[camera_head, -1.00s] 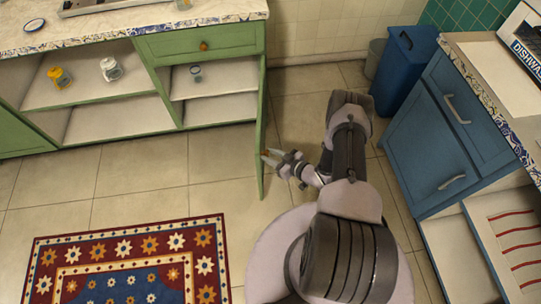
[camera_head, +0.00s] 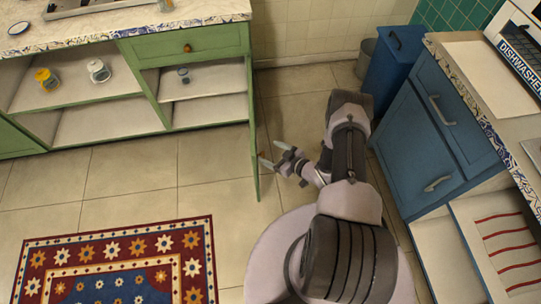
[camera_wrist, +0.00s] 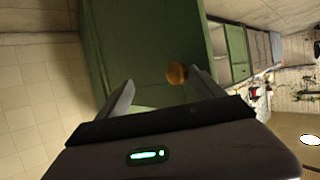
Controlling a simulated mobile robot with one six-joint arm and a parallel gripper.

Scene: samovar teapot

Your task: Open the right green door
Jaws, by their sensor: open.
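The right green door (camera_head: 254,150) stands swung out from the cabinet, seen almost edge-on in the head view. The compartment behind it is exposed. My gripper (camera_head: 269,152) is open just to the right of the door's outer edge. In the wrist view the door's green face (camera_wrist: 140,50) is ahead of my gripper (camera_wrist: 161,77). The door's round orange knob (camera_wrist: 176,73) appears between the fingertips, closer to the right finger. I cannot tell whether that finger touches it.
The green cabinet (camera_head: 150,85) has open shelves with a yellow jar (camera_head: 47,79) and a white jar (camera_head: 98,71). A patterned rug (camera_head: 120,245) lies at lower left. Tiled floor is clear between.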

